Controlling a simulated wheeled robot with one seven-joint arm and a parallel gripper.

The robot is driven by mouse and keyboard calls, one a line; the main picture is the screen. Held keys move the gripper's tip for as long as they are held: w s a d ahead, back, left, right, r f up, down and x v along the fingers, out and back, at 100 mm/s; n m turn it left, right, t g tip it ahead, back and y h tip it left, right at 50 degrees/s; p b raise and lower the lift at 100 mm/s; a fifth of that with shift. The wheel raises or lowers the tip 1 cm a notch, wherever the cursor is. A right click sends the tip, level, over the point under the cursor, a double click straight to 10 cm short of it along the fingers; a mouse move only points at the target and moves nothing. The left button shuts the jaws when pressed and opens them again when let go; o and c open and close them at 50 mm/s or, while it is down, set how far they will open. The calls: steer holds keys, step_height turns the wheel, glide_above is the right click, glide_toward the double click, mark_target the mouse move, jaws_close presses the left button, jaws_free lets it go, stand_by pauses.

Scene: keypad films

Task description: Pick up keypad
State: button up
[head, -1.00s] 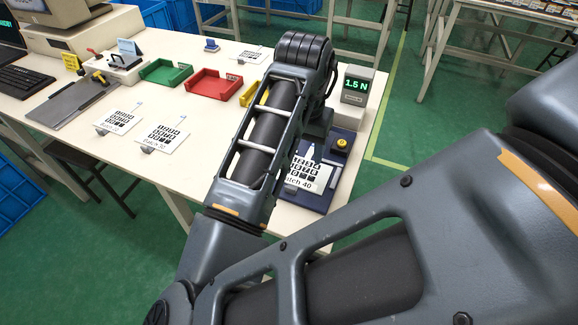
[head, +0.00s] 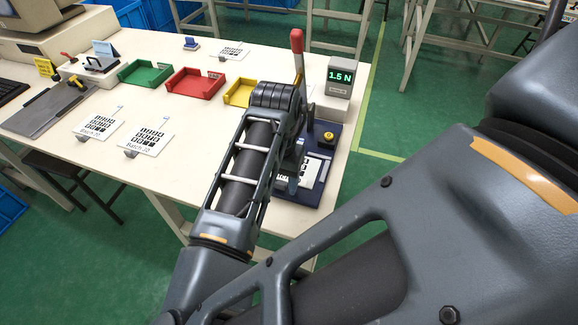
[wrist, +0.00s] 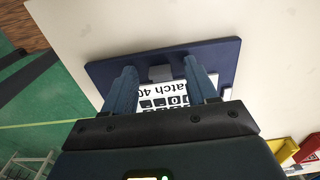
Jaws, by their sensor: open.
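A white keypad film (wrist: 165,95) marked "atch 40", its first letter cut off, lies on a dark blue test base. It also shows in the head view (head: 313,172), partly behind my arm. My gripper (wrist: 162,82) is open in the wrist view, its two blue fingers on either side of the film's labelled end. A small grey tab (wrist: 160,73) at that end sits between the fingertips. Nothing is held. In the head view only part of a finger shows, low over the base; contact cannot be told.
The dark blue base (wrist: 105,72) carries a yellow button (head: 328,138) and stands near a red-handled lever (head: 297,55) and a "1.5 N" display (head: 340,77). Two films (head: 98,126) (head: 147,136) lie left; green, red and yellow trays (head: 195,84) stand behind. The table between is clear.

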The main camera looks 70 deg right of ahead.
jaws_close()
stand_by(0.4)
